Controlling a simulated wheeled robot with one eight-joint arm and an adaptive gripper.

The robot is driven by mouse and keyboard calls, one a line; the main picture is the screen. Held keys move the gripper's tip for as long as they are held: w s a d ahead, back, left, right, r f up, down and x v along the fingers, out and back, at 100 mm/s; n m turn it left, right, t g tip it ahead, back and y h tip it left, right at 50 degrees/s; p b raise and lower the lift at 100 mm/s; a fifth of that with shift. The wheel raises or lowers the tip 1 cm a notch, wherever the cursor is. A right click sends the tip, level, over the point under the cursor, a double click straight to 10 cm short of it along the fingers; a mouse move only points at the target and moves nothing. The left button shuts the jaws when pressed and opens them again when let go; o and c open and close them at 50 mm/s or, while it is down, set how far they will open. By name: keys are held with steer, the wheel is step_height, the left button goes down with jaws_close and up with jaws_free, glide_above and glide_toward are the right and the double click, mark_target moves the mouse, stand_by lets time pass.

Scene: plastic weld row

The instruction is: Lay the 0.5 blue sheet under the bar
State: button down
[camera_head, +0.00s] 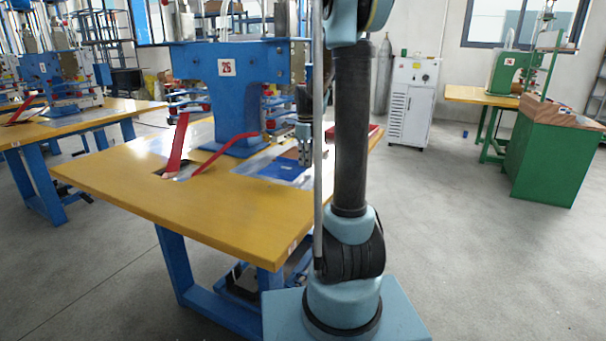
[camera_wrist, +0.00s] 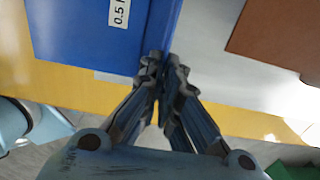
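The blue sheet (camera_head: 283,170) lies low over the grey plate of the yellow table in the head view. In the wrist view the blue sheet (camera_wrist: 80,45) fills the upper left, with a white label reading 0.5 and a darker narrow strip along its right edge. My gripper (camera_head: 304,160) is low at the sheet's right side. In the wrist view my gripper (camera_wrist: 163,60) has its fingertips nearly together at the sheet's near right corner, apparently pinching the strip. The blue press (camera_head: 235,85) marked 26 stands behind; its bar is not clearly seen, partly hidden by my arm.
A brown piece (camera_wrist: 275,45) lies right of the sheet in the wrist view. A white cabinet (camera_head: 412,100) and a green bench (camera_head: 550,150) stand farther right, with clear floor between.

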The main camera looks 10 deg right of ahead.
mark_target(306, 178)
steer(key=shift+s+f, duration=0.1)
steer(key=shift+f, duration=2.3)
steer(key=c, duration=1.8)
jaws_free()
